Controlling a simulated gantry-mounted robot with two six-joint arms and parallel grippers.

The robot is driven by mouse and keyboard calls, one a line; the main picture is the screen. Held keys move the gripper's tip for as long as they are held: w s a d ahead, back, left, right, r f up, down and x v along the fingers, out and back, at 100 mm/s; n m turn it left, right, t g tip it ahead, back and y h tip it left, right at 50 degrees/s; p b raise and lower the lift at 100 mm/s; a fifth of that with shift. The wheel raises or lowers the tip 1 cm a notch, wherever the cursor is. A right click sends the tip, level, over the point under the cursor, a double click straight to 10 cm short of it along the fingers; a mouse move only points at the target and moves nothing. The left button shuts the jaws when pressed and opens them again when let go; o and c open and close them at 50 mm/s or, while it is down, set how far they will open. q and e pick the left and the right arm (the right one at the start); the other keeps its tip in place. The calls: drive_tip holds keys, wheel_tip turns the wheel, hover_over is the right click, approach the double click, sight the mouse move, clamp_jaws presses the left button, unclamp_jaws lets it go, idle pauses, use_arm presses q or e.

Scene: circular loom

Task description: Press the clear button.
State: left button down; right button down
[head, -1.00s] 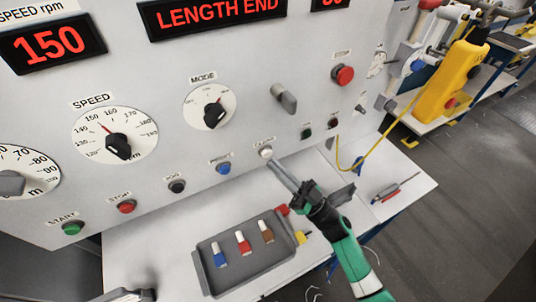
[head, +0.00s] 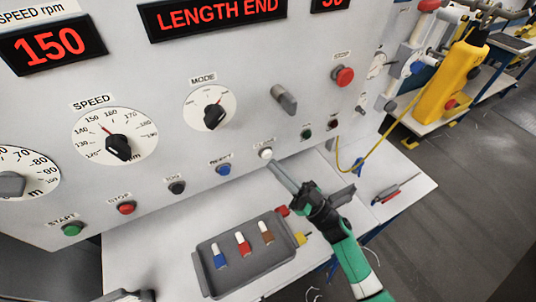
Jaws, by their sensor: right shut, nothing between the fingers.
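The clear button (head: 265,153) is a small white round button low on the grey panel, under a label that reads CLEAR. My right gripper (head: 271,164) is shut and empty. Its fingertips point up and left at the button and are just below and right of it. I cannot tell whether they touch it. The white face of the button is still visible.
A blue button (head: 223,169) is left of the clear button, and small dark green (head: 306,134) and dark red (head: 333,122) buttons are to its right. Below, a grey tray (head: 203,277) with coloured pieces stands on the white table (head: 150,255). A yellow cable (head: 372,157) hangs at right.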

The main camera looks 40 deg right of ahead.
drive_tip(key=shift+w, duration=0.1)
idle(0.7)
drive_tip(key=shift+w+d, duration=0.1)
drive_tip(key=shift+w, duration=0.25)
drive_tip(key=shift+w+d, duration=0.15)
drive_tip(key=shift+w, duration=0.25)
idle(0.7)
drive_tip(key=shift+s+h, duration=0.1)
drive_tip(key=shift+h, duration=0.2)
drive_tip(key=shift+s+a+p, duration=0.25)
drive_tip(key=shift+s+p, duration=0.05)
drive_tip(key=shift+s, duration=0.4)
